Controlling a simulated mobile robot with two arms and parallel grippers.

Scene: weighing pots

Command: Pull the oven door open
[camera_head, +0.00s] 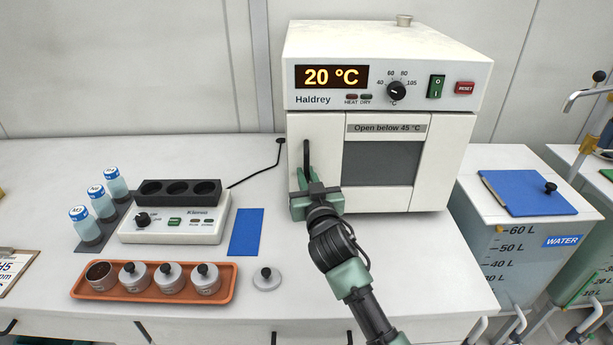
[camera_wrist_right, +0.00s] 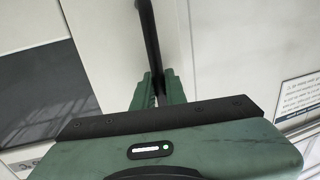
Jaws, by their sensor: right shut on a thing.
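The white oven (camera_head: 385,55) stands at the back of the bench, its display reading 20 °C. Its door (camera_head: 430,165) has a dark window and a label reading "Open below 45 °C". The door looks shut or nearly so; I cannot tell if there is a small gap. The black upright handle (camera_head: 306,155) is at the door's left side and also shows in the right wrist view (camera_wrist_right: 149,40). My right gripper (camera_head: 305,180) is shut on the lower part of the handle, its green fingers (camera_wrist_right: 158,90) on either side. My left gripper is not in view.
An orange tray (camera_head: 150,293) with several small pots lies front left, a grey lid (camera_head: 267,279) beside it. A white heater unit (camera_head: 175,225), capped bottles (camera_head: 103,203) and a blue mat (camera_head: 246,232) stand left of the oven. A water tank (camera_head: 500,215) stands right.

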